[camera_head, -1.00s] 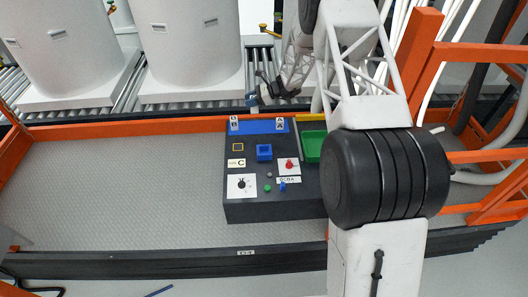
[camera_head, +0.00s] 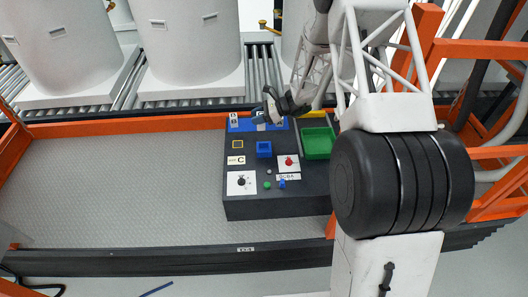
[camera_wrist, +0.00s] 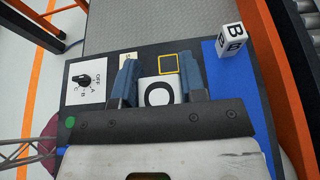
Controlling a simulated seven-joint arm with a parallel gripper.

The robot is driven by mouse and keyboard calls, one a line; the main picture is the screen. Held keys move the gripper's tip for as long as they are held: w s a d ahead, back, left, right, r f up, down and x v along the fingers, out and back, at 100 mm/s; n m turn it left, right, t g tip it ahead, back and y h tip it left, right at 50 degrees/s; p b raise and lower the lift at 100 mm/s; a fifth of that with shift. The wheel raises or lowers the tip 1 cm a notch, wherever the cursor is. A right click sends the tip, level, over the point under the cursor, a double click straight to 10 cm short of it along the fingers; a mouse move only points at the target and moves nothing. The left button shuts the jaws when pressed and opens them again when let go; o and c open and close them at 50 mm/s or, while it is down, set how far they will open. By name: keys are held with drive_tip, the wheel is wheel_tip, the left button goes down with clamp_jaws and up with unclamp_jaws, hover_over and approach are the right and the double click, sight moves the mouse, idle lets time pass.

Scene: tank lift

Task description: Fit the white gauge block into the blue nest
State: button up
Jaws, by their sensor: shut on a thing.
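My gripper (camera_wrist: 160,82) has its blue fingers shut on a white block (camera_wrist: 158,94) marked with a black ring, which I take for the white gauge block. In the head view my gripper (camera_head: 262,118) is over the blue strip at the back of the dark bench box, small and partly hidden by my arm. The blue nest (camera_head: 264,149) is a small square with a dark hollow in front of the strip. It is not clearly visible in the wrist view. I cannot tell whether the block clears the strip.
A white block marked B (camera_wrist: 232,43) stands on the blue strip (camera_wrist: 212,66). A yellow square frame (camera_head: 237,144), a rotary switch (camera_head: 241,182), a red button (camera_head: 289,161) and a green tray (camera_head: 318,143) share the box. Orange rails stand behind and right.

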sight(260, 127)
drive_tip(key=s, duration=0.3)
drive_tip(key=s+d, duration=0.1)
drive_tip(key=s, duration=0.1)
drive_tip(key=shift+s, duration=0.35)
drive_tip(key=shift+f, duration=0.2)
drive_tip(key=shift+f, duration=2.1)
drive_tip(key=shift+f, duration=0.1)
drive_tip(key=shift+f, duration=1.65)
drive_tip(key=shift+f, duration=0.2)
drive_tip(key=o, duration=1)
